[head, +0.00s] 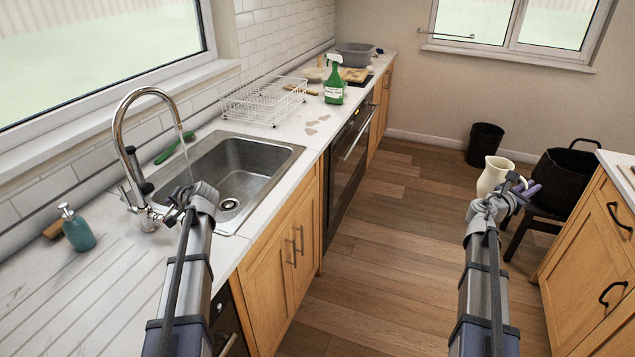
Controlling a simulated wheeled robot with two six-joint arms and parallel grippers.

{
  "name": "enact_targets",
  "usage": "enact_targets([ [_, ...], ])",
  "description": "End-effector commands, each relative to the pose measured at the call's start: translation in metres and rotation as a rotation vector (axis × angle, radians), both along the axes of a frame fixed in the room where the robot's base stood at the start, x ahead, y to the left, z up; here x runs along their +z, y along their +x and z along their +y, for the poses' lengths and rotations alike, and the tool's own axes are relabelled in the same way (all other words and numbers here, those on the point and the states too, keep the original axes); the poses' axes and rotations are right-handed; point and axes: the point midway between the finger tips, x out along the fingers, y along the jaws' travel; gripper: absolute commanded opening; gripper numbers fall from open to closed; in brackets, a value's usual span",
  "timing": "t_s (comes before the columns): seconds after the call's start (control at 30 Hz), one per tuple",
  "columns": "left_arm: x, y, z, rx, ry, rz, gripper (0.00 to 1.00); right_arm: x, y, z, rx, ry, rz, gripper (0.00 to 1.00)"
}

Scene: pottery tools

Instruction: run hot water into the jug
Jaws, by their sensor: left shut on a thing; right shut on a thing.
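The chrome tap (119,128) stands at the sink's left rim, its spout arching over the basin. A thin stream of water (185,152) falls from the spout into the steel sink (255,163). My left gripper (172,212) is at the tap's base, shut on what appears to be its lever; the jaws hide most of it. The cream jug (493,174) is upright in my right gripper (517,192), out over the floor and well to the right of the sink. The gripper hides the jug's lower part and handle.
A teal soap bottle (77,229) and a green brush (174,147) are near the tap. A white dish rack (262,103) and a green spray bottle (334,84) stand beyond the sink. A black pot (566,175) sits on a stool at the right.

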Motion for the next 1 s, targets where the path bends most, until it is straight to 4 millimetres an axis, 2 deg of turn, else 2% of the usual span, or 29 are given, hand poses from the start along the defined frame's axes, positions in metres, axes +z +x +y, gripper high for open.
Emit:
enact_targets([
  [0.3, 0.001, 0.001, -0.001, -0.002, 0.000, -0.001, 0.00, 0.000, 0.000, 0.000, 0.000, 0.000, 0.000, 0.00],
  [0.33, 0.001, 0.001, -0.001, -0.002, 0.000, -0.002, 0.18, 0.000, 0.000, 0.000, 0.000, 0.000, 0.000, 0.00],
  [0.43, 0.001, 0.001, -0.001, -0.001, 0.001, -0.002, 0.29, 0.000, 0.000, 0.000, 0.000, 0.000, 0.000, 0.00],
  [0.77, 0.005, -0.003, -0.004, -0.002, 0.001, -0.001, 0.29, 0.005, 0.000, 0.000, 0.000, 0.000, 0.000, 0.00],
  [1.0, 0.031, -0.026, -0.034, -0.004, 0.002, -0.001, 0.29, 0.031, 0.000, 0.000, 0.000, 0.000, 0.000, 0.00],
])
